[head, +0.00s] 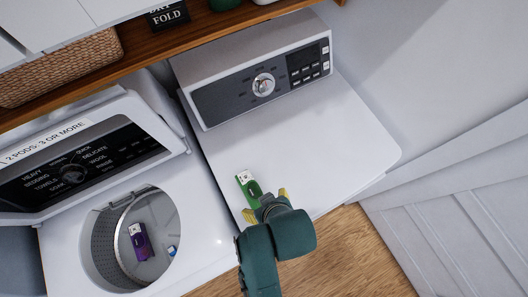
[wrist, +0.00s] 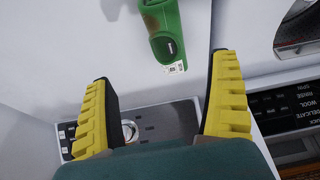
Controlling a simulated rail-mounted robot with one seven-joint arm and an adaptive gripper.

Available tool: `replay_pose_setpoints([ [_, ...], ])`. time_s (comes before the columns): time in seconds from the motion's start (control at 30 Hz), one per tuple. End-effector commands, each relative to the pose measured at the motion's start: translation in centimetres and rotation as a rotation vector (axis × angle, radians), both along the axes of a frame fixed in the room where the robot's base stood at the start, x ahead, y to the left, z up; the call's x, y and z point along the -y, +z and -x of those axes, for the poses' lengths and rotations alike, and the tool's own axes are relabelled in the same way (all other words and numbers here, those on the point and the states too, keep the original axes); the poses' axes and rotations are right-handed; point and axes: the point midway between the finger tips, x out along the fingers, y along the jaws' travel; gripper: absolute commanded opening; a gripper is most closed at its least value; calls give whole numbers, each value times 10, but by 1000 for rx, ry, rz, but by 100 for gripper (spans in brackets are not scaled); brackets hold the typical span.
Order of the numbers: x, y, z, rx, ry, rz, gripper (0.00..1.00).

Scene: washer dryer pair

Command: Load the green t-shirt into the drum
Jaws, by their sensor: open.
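The green t-shirt (head: 253,190) is a small folded bundle with a white label at one end. It lies on the white dryer top near its front left edge. In the wrist view the green t-shirt (wrist: 160,28) shows a brownish patch and a small white tag. My gripper (head: 267,204) is beside the near end of the shirt; its yellow fingers (wrist: 162,72) are wide apart with nothing between them. The shirt appears just beyond the fingertips. The drum (head: 103,243) is the open round top-loading tub of the washer at the left; its edge also shows in the wrist view.
A purple bundle (head: 139,239) and a small blue-and-white item (head: 171,251) lie in the drum. The washer's control panel (head: 75,170) stands behind the opening. The dryer's control panel (head: 262,85) is at the back. A wooden shelf (head: 190,32) overhangs. The dryer top's right side is clear.

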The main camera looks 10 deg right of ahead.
Motion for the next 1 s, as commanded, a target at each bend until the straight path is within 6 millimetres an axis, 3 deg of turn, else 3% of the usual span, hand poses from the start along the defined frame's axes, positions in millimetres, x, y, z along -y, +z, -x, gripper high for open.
replay_pose_setpoints([
  [0.13, -2, -12, -3, -7, 1, -1, 91],
  [0.5, -13, -91, -34, -4, -1, 0, 91],
  [1.0, -28, -150, -55, -1, -1, 0, 91],
])
